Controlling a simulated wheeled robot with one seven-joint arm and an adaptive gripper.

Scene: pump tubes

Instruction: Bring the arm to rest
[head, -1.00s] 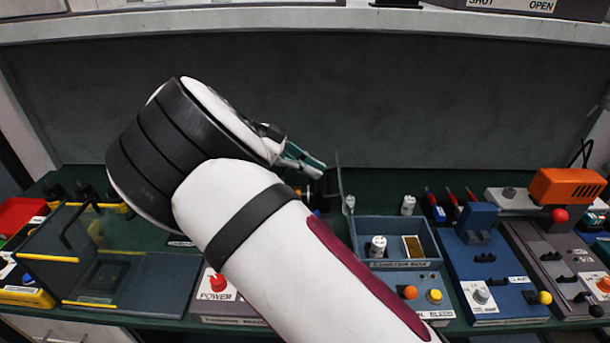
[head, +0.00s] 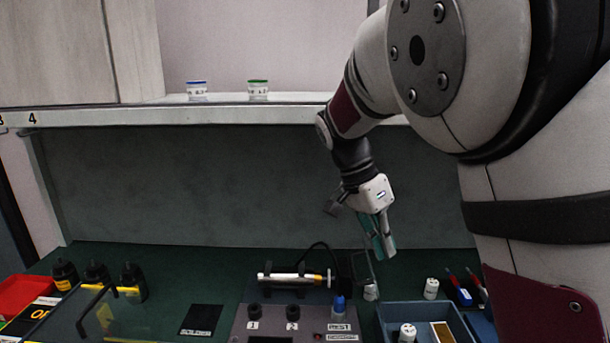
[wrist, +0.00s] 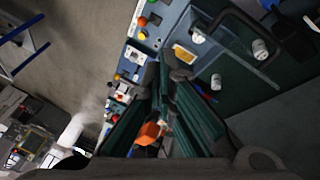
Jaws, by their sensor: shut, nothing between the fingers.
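My arm reaches in from the right side of the head view, over the green bench. My gripper (head: 384,248) hangs at its end with the fingers pointing down, close together and empty. It is above the bench, near a small white cylinder (head: 371,291) and left of another white cylinder (head: 431,288). In the wrist view the teal fingers (wrist: 168,100) show from close up with nothing held. The large arm links hide the right part of the bench in the head view.
A blue-grey tray (head: 385,318) holding a white cylinder (head: 407,332) is below the gripper. A control box (head: 250,322) and a silver tube device (head: 293,279) are left of it. Black bottles (head: 132,282) and a red tray (head: 22,295) stand farther left. Two lidded cups (head: 258,91) sit on the shelf.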

